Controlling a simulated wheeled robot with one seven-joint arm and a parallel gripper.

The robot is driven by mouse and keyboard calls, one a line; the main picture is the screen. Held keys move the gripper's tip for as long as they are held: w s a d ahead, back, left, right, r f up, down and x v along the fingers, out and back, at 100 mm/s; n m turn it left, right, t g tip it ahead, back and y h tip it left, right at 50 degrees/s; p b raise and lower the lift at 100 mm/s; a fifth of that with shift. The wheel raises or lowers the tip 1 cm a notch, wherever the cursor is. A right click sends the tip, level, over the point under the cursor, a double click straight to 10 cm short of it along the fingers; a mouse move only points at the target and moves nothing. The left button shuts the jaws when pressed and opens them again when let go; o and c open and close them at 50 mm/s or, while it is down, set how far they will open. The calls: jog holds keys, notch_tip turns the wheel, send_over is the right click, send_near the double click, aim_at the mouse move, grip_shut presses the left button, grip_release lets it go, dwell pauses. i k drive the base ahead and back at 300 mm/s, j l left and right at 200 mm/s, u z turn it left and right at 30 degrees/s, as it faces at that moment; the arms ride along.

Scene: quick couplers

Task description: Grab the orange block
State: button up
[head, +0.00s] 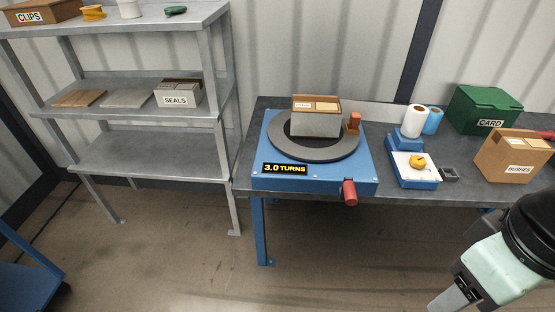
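A small orange block (354,121) stands on the dark turntable ring (290,150), at the right of a grey box with a brown top (316,118). Its lower part looks darker, and I cannot tell whether it touches the box. My gripper (455,297) is at the bottom right, low in front of the bench and well away from the block. Only part of it shows, and I cannot tell whether its fingers are open or shut.
The turntable's blue base (270,183) reads "3.0 TURNS" and has a red handle (349,192) in front. A blue device with a yellow piece (417,161), white roll (413,121), green CARD box (485,109) and BUSHES box (510,157) stand right. Metal shelves (150,140) stand left.

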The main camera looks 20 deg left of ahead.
aim_at(355, 119)
jog(key=i+j+z, duration=0.45)
jog(key=j, duration=0.2)
jog(key=i+j+z, duration=0.2)
jog(key=j, duration=0.15)
jog(key=i+j+z, duration=0.25)
jog(key=j, duration=0.15)
jog(key=j+z, duration=0.2)
jog(key=j, duration=0.2)
jog(key=i, duration=0.05)
